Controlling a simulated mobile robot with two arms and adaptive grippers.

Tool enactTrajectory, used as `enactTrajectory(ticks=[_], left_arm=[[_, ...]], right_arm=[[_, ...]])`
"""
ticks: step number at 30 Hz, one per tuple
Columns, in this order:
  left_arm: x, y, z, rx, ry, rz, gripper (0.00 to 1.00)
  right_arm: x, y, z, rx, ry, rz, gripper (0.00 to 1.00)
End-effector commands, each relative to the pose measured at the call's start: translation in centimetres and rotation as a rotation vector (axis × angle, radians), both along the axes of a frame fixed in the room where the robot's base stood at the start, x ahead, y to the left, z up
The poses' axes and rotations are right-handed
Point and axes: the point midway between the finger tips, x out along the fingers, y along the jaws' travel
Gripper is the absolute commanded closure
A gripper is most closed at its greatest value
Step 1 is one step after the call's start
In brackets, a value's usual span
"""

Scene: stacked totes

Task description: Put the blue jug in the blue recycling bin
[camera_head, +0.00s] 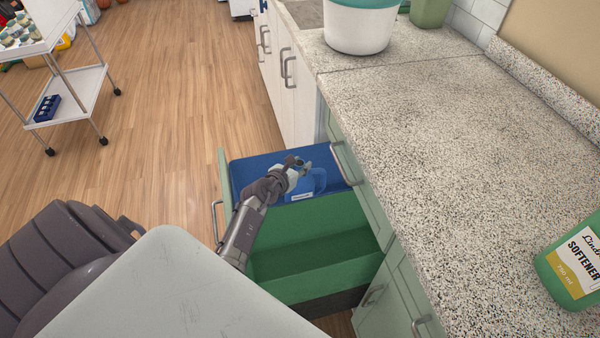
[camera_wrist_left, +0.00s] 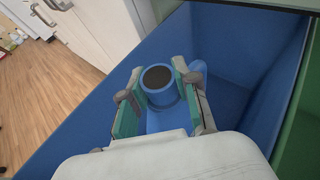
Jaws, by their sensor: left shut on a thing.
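The blue jug (camera_head: 306,184) is in my left gripper (camera_head: 293,165), over the blue recycling bin (camera_head: 262,164) in the pulled-out drawer. In the left wrist view the left gripper (camera_wrist_left: 160,97) is shut on the jug's neck (camera_wrist_left: 159,88), with a finger on each side of its round opening. The blue bin's walls (camera_wrist_left: 228,40) surround the jug in that view. The jug's lower part is hidden by the gripper in the wrist view, and I cannot tell whether it touches the bin's floor. My right gripper is not in view.
A green bin (camera_head: 310,225) sits beside the blue one in the same drawer. The speckled counter (camera_head: 430,130) runs along the right, with a green softener bottle (camera_head: 575,265) and a white tub (camera_head: 360,28) on it. A white cart (camera_head: 75,95) stands at the far left.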

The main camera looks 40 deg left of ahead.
Motion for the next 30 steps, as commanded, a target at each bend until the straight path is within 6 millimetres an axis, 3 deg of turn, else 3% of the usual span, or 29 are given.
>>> enactTrajectory(ticks=[1, 3, 20, 21, 24, 30], left_arm=[[0.0, 0.0, -1.4, 0.000, 0.001, 0.000, 1.00], [0.0, 0.0, -2.1, -0.001, 0.000, 0.000, 1.00], [0.0, 0.0, -3.0, 0.000, 0.000, 0.000, 1.00], [0.0, 0.0, -2.9, 0.000, 0.000, 0.000, 0.65], [0.0, 0.0, -2.9, 0.000, 0.001, 0.000, 0.48], [0.0, 0.0, -2.9, -0.001, 0.001, -0.001, 0.45]], right_arm=[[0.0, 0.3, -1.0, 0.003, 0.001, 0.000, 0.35], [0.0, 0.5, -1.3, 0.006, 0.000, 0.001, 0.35], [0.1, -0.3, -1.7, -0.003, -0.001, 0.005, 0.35], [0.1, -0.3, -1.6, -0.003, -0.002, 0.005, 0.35], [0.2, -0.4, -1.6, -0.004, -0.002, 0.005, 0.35], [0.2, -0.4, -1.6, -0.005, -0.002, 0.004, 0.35]])
